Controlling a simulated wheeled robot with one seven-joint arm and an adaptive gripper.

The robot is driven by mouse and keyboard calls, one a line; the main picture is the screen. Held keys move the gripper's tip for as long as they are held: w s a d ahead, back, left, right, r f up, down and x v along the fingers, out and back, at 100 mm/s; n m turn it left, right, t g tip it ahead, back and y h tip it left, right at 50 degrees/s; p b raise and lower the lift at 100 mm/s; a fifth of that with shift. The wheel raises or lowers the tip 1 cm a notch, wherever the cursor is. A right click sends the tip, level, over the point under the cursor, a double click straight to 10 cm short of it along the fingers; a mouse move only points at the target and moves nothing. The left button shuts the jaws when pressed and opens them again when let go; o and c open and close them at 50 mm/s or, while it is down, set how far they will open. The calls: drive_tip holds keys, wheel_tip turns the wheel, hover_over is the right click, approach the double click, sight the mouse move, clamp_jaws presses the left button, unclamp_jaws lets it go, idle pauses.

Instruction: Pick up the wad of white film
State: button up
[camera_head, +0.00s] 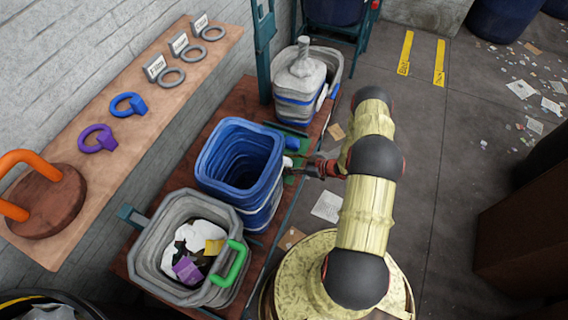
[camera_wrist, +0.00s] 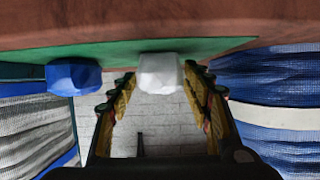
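The wad of white film (camera_wrist: 158,70) is a small pale lump on a green mat (camera_wrist: 110,52) in the wrist view. It lies between the tips of my gripper's fingers, with gaps that look narrow. In the head view the wad (camera_head: 288,162) is a small white spot beside the blue bin, just left of my gripper (camera_head: 308,167). My gripper (camera_wrist: 160,85) is open, with one finger on each side of the wad. I cannot tell whether a finger touches it.
A blue lump (camera_wrist: 73,77) lies on the mat left of the wad in the wrist view. The blue bin (camera_head: 212,178) and a grey bin with a blue band (camera_head: 297,112) flank the mat. A grey bin (camera_head: 150,255) holding scraps stands nearer.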

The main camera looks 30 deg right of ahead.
drive_tip(key=c, duration=0.5)
drive_tip(key=shift+o, duration=0.2)
